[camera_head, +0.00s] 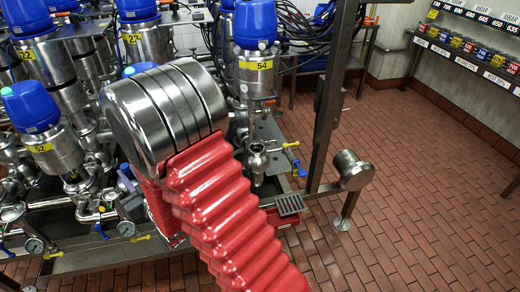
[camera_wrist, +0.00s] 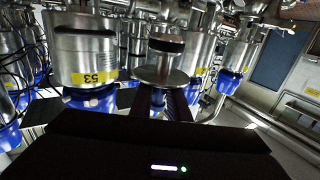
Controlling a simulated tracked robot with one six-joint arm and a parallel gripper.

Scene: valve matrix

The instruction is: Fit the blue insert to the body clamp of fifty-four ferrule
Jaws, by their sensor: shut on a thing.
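My gripper (camera_wrist: 158,102) shows in the wrist view as two dark fingers rising from its black housing. A silver piece with a wide round flange (camera_wrist: 160,77) sits at the fingertips, and my gripper appears shut on it. A little blue shows between the fingers; I cannot tell if it is the blue insert. In the head view my arm hides the gripper. The blue-capped valve unit with yellow label 54 (camera_head: 257,65) stands right behind my arm. Below it is a small open metal funnel-shaped fitting (camera_head: 257,158). I cannot clearly make out the body clamp.
Other blue-capped valves crowd the left, including 52 (camera_head: 42,147); valve 53 (camera_wrist: 84,55) appears upside down close by in the wrist view. A steel post (camera_head: 328,105) and round metal end piece (camera_head: 352,170) stand at right. Tiled floor (camera_head: 430,200) is clear there.

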